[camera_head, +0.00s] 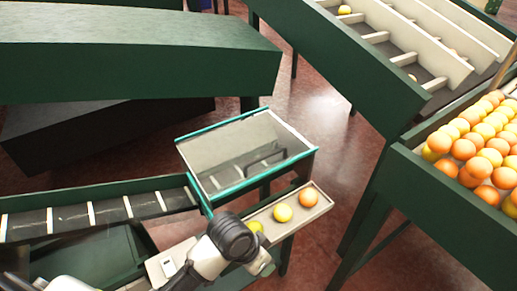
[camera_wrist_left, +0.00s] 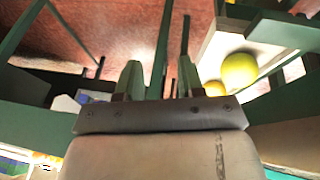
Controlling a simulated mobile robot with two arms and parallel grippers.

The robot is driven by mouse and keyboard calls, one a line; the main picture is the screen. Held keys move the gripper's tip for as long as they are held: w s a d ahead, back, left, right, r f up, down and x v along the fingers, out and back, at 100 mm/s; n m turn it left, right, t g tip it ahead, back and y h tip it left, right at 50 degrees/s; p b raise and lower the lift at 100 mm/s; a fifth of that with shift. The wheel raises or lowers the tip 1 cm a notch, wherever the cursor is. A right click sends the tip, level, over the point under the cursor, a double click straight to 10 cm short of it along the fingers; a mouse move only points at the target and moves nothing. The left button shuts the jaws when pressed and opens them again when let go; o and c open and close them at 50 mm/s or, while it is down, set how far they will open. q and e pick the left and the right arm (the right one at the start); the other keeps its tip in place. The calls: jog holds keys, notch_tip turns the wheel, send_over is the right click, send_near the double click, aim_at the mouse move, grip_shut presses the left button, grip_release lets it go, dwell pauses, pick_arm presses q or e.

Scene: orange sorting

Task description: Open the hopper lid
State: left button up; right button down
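The hopper (camera_head: 293,127) is a grey box with a teal rim in the middle of the head view. Its grey inside shows through the top. A dark handle-like bar (camera_head: 266,155) shows within the rim; I cannot tell whether a clear lid covers the opening. My left arm reaches in from the bottom left, its black wrist joint in front of the hopper's near side. The left fingers are hidden in the head view. In the left wrist view my left gripper (camera_wrist_left: 158,80) is open, with nothing between its fingers. My right gripper is not in view.
A narrow tray (camera_head: 262,216) beside the hopper holds several oranges, partly behind my arm. A slatted conveyor (camera_head: 100,212) runs left of the hopper. A green bin (camera_head: 440,205) of oranges stands right. A large green machine (camera_head: 135,55) is behind at left.

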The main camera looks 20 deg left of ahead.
pick_arm(q)
jog(key=w+r+m+g+y, duration=0.1)
jog(key=w+r+m, duration=0.1)
jog(key=w+r, duration=0.3)
jog(key=w+r+m+g, duration=0.1)
jog(key=w+r+g, duration=0.1)
jog(key=w, duration=0.5)
jog(key=w+a+r+n, duration=0.1)
jog(key=w+a+r, duration=0.2)
jog(key=r, duration=0.3)
jog(key=w+a+r+y, duration=0.1)
jog(key=w+a+r, duration=0.2)
jog(key=w+r, duration=0.15)
jog(key=w+a+r+n, duration=0.1)
jog(key=w+a+r, duration=0.25)
jog(key=r, duration=0.35)
jog(key=shift+g, duration=0.3)
jog(key=f, duration=0.3)
jog(key=s+d+f+p, duration=0.1)
jog(key=f, duration=0.3)
jog(key=s+f+p, duration=0.1)
jog(key=f, duration=0.2)
jog(key=shift+d+f, duration=0.3)
jog(key=shift+f, duration=0.05)
grip_shut()
